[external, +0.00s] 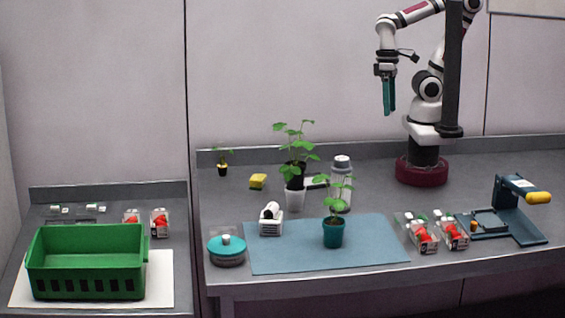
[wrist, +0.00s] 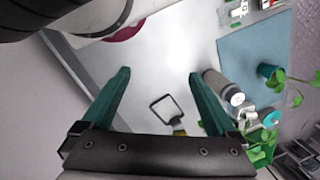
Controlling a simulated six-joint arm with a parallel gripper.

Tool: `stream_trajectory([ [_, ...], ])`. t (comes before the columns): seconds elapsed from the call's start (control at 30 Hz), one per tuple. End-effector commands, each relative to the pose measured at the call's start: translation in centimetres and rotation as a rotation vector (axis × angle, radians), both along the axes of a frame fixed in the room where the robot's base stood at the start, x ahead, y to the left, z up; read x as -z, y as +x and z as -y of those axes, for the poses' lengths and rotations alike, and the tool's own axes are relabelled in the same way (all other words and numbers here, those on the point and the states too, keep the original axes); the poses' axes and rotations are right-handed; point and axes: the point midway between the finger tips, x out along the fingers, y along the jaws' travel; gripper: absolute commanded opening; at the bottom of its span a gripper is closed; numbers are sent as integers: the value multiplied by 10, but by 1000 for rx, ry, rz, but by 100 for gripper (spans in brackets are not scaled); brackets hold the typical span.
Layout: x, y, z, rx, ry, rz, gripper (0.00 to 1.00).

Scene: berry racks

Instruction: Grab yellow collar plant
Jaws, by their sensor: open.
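The yellow collar plant (external: 222,168) is a small seedling in a dark pot with a yellow band at its top. It stands upright at the back left of the bench in the external view. I cannot make it out in the wrist view. My gripper (external: 388,110) hangs fingers-down, high above the bench at the right, far from that plant. In the wrist view my gripper (wrist: 158,75) has its two teal fingers wide apart, with nothing held between them.
A tall plant (external: 296,170) and a teal-potted plant (external: 333,232) stand mid-bench. A yellow sponge (external: 258,181), a grey bottle (external: 341,180) and a teal-lidded jar (external: 227,250) are nearby. A green crate (external: 90,262) sits at left. Bench between bottle and my base is clear.

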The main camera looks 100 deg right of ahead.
Motion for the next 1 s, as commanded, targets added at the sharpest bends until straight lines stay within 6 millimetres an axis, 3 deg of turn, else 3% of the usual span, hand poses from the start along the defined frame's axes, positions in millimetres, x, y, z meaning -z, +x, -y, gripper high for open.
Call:
stream_trajectory([
  [0.4, 0, 0, 0, 0, 0, 0, 94],
  [0.43, 0, 0, 0, 0, 0, 0, 92],
  [0.67, 0, 0, 0, 0, 0, 0, 52],
  [0.93, 0, 3, 1, 0, -5, 4, 52],
  [1.0, 2, 26, 12, -6, -41, 41, 52],
])
